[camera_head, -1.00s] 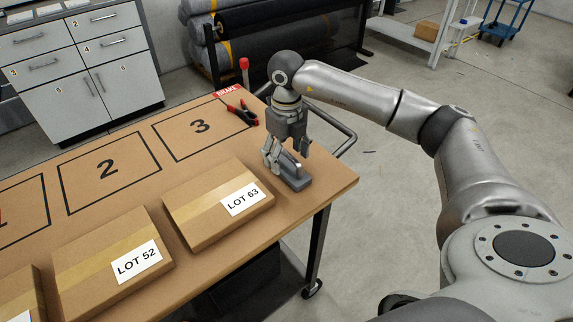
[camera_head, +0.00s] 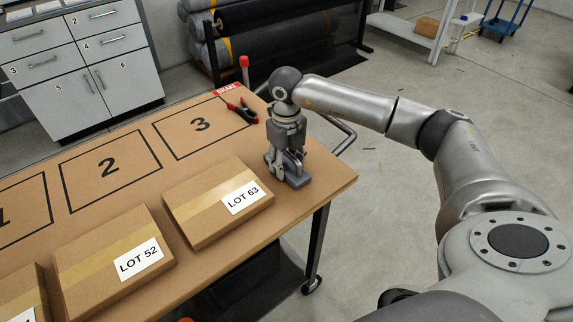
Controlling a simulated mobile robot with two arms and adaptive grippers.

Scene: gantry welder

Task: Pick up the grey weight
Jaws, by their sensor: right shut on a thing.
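The grey weight (camera_head: 297,181) stands on the wooden table (camera_head: 235,258) near its right end, to the right of the LOT 63 box. My right gripper (camera_head: 282,164) points down over the weight and is shut on its upper part. The fingers hide part of the weight. Its base looks to be resting on the table top. My left gripper is not in view.
Cardboard boxes LOT 63 (camera_head: 205,205) and LOT 52 (camera_head: 100,262) lie left of the weight. Red-handled pliers (camera_head: 243,112) and a red brake lever (camera_head: 244,63) are behind it.

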